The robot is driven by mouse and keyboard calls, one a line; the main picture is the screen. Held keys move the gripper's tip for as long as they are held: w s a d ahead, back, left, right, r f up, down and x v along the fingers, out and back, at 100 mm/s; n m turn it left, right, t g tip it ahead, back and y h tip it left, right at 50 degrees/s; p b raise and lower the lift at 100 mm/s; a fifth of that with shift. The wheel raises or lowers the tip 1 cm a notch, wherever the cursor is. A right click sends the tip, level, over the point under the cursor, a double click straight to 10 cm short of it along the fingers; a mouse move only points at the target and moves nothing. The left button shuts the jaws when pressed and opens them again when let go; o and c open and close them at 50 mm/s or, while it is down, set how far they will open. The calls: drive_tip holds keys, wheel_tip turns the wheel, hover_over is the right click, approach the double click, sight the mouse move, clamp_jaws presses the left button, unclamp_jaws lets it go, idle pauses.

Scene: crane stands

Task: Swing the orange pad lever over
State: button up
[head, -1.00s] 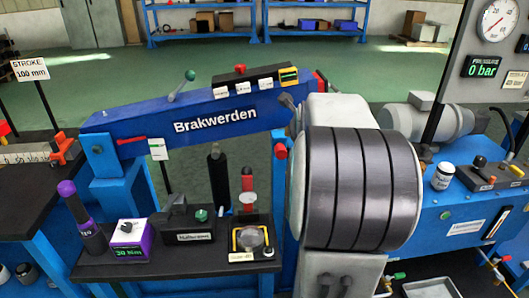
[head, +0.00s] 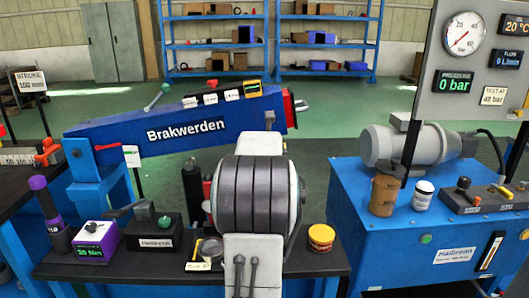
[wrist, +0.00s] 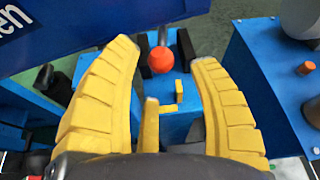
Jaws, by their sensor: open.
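An orange-red ball knob (wrist: 161,59) on a grey stem, which looks like the pad lever's, shows in the wrist view beyond a small blue block (wrist: 181,122) with yellow parts. My gripper (wrist: 164,52) has its two yellow fingers spread wide, one on each side of the knob in the picture. Nothing is held between them. I cannot tell whether the knob lies between the tips or beyond them. In the head view my arm hides the gripper and this knob.
A dark bench (head: 100,268) with a purple torque box (head: 95,240) stands front left. A blue hydraulic unit (head: 400,238) with a brown cup (head: 383,195) and a grey motor (head: 405,146) stands right. A yellow-red tin (head: 321,238) is close right of my arm. Green floor lies behind.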

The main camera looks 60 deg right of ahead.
drive_tip(key=shift+b+x, duration=0.6)
drive_tip(key=shift+x, duration=1.85)
drive_tip(key=shift+c, duration=0.3)
clamp_jaws()
